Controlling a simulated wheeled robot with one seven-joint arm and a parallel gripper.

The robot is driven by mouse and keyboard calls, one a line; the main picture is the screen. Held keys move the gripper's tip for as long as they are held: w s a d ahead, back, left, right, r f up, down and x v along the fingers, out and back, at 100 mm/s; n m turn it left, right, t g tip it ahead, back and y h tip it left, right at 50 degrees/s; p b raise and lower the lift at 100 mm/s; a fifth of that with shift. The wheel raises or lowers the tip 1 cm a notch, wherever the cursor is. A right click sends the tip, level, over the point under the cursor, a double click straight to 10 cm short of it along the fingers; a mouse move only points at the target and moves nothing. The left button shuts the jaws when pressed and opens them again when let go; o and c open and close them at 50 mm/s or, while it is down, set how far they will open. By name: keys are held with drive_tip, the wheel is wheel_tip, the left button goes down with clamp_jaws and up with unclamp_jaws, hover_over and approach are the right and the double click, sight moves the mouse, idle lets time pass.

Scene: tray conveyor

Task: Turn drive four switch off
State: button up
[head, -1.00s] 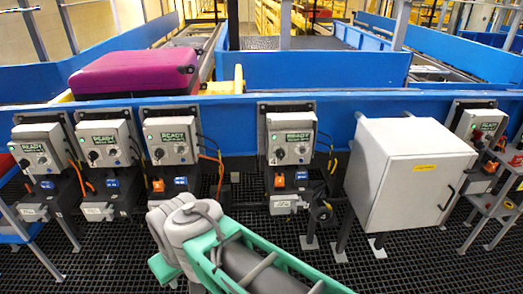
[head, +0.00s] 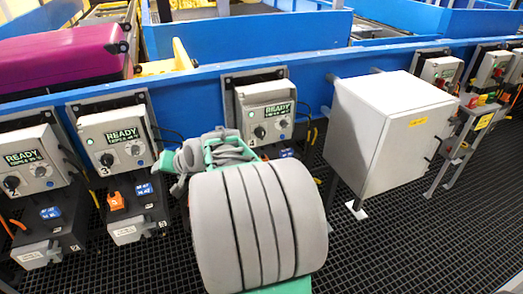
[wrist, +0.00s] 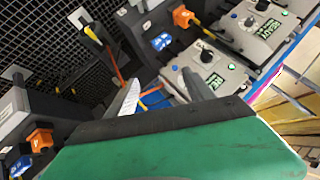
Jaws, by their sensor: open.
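The drive four box (head: 265,112), grey with a "4", is mounted on the blue conveyor side. Its screen reads READY, and its black rotary switch (head: 259,132) shows below the screen. The exact switch angle is too small to tell. My gripper (wrist: 163,88) is open and empty in the wrist view, its two grey fingers apart. In the head view my arm's end is just left of and in front of drive four, covering part of the unit below it; the fingertips are hard to make out. The wrist view shows grey READY boxes (wrist: 216,82) beyond the fingers, numbers unreadable.
The drive three box (head: 115,138) stands left, with an orange connector (head: 116,201) below it. Another READY box (head: 28,160) is farther left. A white cabinet (head: 375,135) juts out right of drive four. A magenta suitcase (head: 60,60) lies on the conveyor. Dark grating floor is open in front.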

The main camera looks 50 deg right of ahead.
drive_tip(key=d+f+m+t+h+b, duration=0.25)
drive_tip(key=d+f+m, duration=0.2)
drive_tip(key=d, duration=0.75)
drive_tip(key=m+t+h+b, duration=0.3)
drive_tip(key=m+h+b, duration=0.3)
drive_tip(key=m, duration=0.5)
approach(262, 136)
drive_tip(key=p+x, duration=0.1)
drive_tip(key=x, duration=0.2)
drive_tip(key=shift+h, duration=0.45)
drive_tip(key=x, duration=0.6)
drive_tip(key=shift+w+d+f, duration=0.15)
drive_tip(key=shift+w+f, duration=0.1)
drive_tip(key=shift+w, duration=0.05)
drive_tip(key=shift+c, duration=0.5)
clamp_jaws()
